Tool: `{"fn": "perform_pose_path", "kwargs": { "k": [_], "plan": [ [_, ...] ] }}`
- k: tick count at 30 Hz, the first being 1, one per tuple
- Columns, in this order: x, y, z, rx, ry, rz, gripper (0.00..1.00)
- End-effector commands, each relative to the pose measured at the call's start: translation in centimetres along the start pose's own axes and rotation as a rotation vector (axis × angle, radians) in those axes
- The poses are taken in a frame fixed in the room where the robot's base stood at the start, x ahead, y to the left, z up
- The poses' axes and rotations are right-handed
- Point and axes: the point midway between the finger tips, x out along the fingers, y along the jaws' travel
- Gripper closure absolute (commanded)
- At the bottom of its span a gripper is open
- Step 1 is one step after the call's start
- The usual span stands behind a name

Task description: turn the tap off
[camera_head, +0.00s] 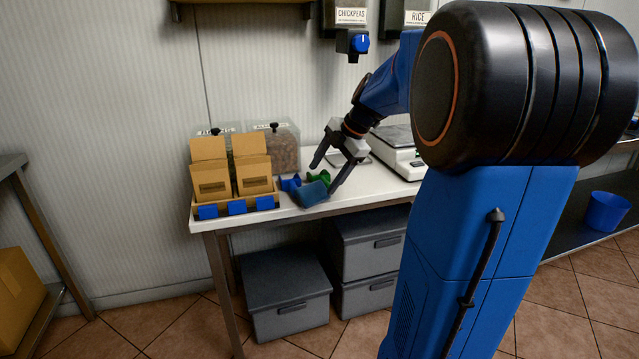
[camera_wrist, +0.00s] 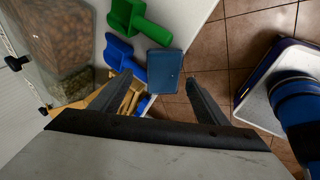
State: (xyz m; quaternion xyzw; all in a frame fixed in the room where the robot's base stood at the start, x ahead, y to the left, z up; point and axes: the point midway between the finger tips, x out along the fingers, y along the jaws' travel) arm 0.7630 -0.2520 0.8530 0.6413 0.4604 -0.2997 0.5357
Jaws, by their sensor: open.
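No water tap can be made out. A blue knob (camera_head: 361,43) sits on the outlet under the wall dispenser labelled CHICKPEAS (camera_head: 350,17). My gripper (camera_head: 321,180) is open over the front of the white counter, well below and left of that knob. In the wrist view its fingers (camera_wrist: 160,77) are spread, with a teal-blue object (camera_wrist: 165,72) seen between and beyond them. I cannot tell whether they touch it. Nothing is seen gripped. The outlet of the dispenser labelled RICE (camera_head: 417,17) is hidden behind my arm.
A blue scoop (camera_wrist: 121,54) and a green scoop (camera_wrist: 132,18) lie beside the teal-blue object. Brown paper packets (camera_head: 252,168) stand in a rack at the counter's left end, before clear bins (camera_head: 285,150). A scale (camera_head: 398,158) stands right. Grey boxes (camera_head: 287,290) sit below.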

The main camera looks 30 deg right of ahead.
Motion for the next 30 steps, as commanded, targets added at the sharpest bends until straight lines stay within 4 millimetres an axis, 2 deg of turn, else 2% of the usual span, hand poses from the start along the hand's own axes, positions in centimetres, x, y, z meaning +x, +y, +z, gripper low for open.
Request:
{"fn": "perform_pose_path", "kwargs": {
  "k": [3, 9, 15, 20, 23, 25, 30],
  "plan": [
    [-2.5, 0.0, 0.1, 0.0, -0.003, 0.003, 0.31],
    [-5.5, 0.0, 0.1, 0.0, -0.002, 0.002, 0.31],
    [-7.0, 0.0, 0.0, 0.0, -0.001, 0.001, 0.31],
    [-7.1, -0.1, -0.1, 0.003, -0.001, -0.001, 0.31],
    [-6.9, -0.5, -1.1, 0.037, -0.007, -0.007, 0.31],
    [-6.5, -1.4, -2.5, 0.093, -0.017, -0.017, 0.31],
    [-5.2, -4.8, -7.1, 0.311, -0.062, -0.042, 0.31]
  ]
}}
